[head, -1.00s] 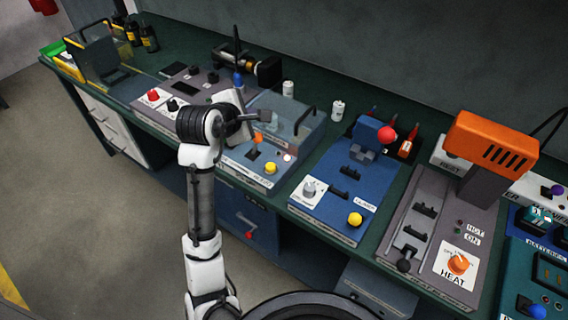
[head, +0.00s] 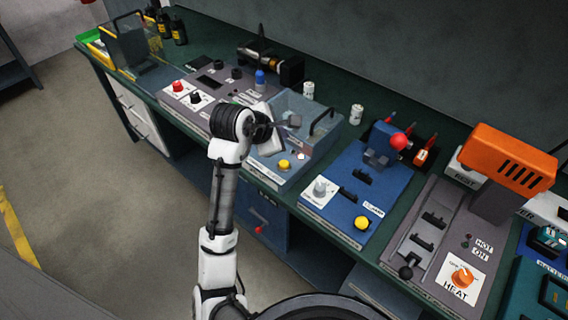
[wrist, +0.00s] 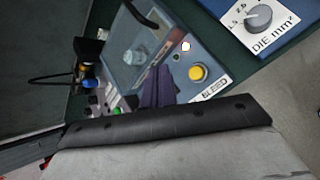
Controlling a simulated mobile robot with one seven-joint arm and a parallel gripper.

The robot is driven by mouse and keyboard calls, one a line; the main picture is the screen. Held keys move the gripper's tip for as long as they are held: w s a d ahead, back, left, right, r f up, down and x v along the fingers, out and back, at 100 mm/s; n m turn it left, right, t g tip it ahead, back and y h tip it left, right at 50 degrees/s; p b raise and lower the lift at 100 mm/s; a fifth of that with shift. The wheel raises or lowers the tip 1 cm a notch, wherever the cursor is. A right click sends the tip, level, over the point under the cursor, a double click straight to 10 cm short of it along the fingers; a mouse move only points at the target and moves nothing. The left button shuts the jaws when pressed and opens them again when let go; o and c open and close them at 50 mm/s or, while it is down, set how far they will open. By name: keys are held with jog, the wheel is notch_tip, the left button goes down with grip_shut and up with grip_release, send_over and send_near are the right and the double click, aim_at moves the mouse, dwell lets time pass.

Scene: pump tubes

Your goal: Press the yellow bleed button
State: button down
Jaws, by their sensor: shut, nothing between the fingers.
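The yellow bleed button (head: 284,164) is a round cap on the front of a blue-grey panel with a clear box. In the wrist view the button (wrist: 196,72) sits beside a white BLEED label (wrist: 214,88). My gripper (head: 294,121) is shut and empty above this panel, behind the button in the head view and apart from it. In the wrist view its dark fingers (wrist: 158,84) lie left of the button. My arm hides part of the panel's left side in the head view.
A clear box with a black handle (head: 322,121) stands on the panel behind the button. A second yellow button (head: 361,223) is on the blue panel to the right, with a grey die knob (head: 320,188). An orange heater (head: 508,158) stands further right.

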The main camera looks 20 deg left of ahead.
jog(key=b, duration=0.6)
send_over(281, 165)
notch_tip(281, 165, down, 6)
jog(key=shift+f, duration=0.2)
jog(key=shift+f+b, duration=0.45)
jog(key=shift+f, duration=0.35)
jog(key=shift+f, duration=0.15)
dwell(0.7)
jog(key=shift+f, duration=0.3)
jog(key=shift+f, duration=0.6)
dwell(0.7)
dwell(0.4)
jog(key=shift+r+p, duration=1.05)
jog(key=shift+p, duration=0.3)
